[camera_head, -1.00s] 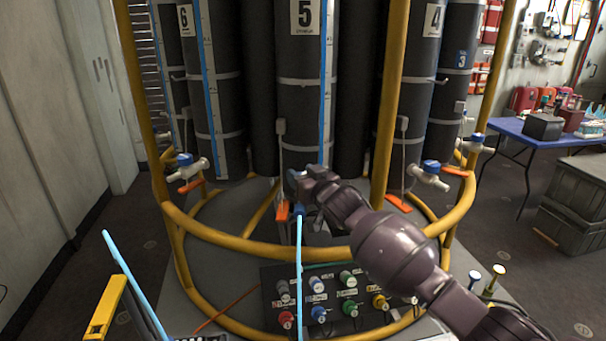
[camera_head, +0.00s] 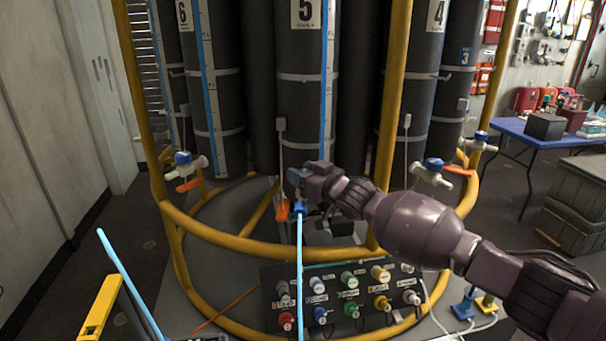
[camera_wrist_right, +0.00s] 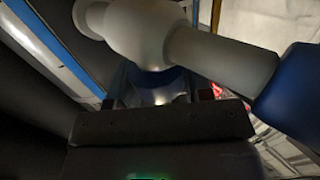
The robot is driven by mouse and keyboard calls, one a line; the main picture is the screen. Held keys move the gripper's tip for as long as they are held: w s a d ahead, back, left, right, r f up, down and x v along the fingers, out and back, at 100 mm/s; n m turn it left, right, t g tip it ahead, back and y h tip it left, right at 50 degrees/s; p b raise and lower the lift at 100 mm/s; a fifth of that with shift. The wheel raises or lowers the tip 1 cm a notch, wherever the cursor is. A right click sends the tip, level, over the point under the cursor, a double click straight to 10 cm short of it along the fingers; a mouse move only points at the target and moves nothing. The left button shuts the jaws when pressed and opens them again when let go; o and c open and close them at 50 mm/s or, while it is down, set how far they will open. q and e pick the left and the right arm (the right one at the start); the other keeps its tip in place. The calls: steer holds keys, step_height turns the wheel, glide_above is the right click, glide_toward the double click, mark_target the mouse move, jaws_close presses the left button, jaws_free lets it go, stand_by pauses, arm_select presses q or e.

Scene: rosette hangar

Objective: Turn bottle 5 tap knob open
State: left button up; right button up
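Bottle 5 (camera_head: 305,70) is a tall dark cylinder at the centre back with a "5" label. Its tap sits low in front of it, mostly hidden by my right gripper (camera_head: 300,178). An orange lever (camera_head: 282,211) shows below, beside a blue fitting (camera_head: 299,207) on a light blue hose. In the right wrist view, the tap's pale body (camera_wrist_right: 220,60) crosses above my gripper, with a blue end at right. A blue rounded part, apparently the knob (camera_wrist_right: 155,78), lies between my spaced fingers. I cannot tell whether they touch it. My left gripper is not in view.
A yellow tubular frame (camera_head: 230,243) rings the bottles, its upright close to my right arm. A panel with several coloured knobs (camera_head: 262,300) stands below. Similar taps are at left (camera_head: 186,165) and right (camera_head: 432,172). A blue table (camera_head: 520,137) stands at far right.

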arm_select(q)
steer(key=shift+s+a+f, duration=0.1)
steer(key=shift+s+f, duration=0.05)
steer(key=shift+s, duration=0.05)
arm_select(e)
steer(key=o, duration=0.4)
steer(key=shift+a, duration=0.1)
arm_select(q)
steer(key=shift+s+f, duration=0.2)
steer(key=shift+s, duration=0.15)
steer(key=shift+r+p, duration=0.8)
steer(key=shift+p, duration=0.25)
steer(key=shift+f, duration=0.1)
arm_select(e)
steer(key=v, duration=1.1)
steer(key=shift+r, duration=0.1)
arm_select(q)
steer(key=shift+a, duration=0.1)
